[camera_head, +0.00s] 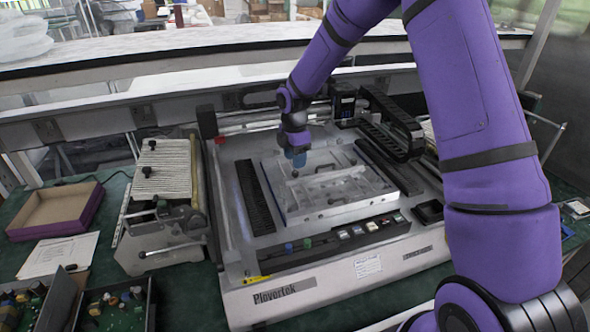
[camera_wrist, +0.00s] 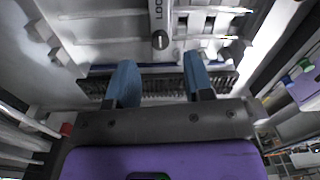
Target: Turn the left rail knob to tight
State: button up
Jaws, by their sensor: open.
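A small dark round knob (camera_wrist: 160,40) sits on the pale metal fixture plate, beside printed lettering that begins "LOC", in the wrist view. In the head view a small knob (camera_head: 295,174) shows at the plate's left part, just below my gripper. I cannot tell for sure that it is the left rail knob, or which setting it is at. My gripper (camera_wrist: 160,66) has two blue fingers spread apart with nothing between them. The knob lies beyond the fingertips, roughly centred between them. In the head view my gripper (camera_head: 298,160) points down over the fixture plate (camera_head: 340,203).
The fixture sits in a Plovertek machine (camera_head: 285,295) with a button row (camera_head: 355,231) in front. A dark comb-like strip (camera_head: 255,196) lies left of the plate. A black cable chain (camera_head: 390,125) stands to the right. A clamp device (camera_head: 160,215) and open box (camera_head: 58,208) stand left.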

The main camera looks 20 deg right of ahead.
aim_at(295, 172)
jog(key=shift+f, duration=2.25)
grip_shut()
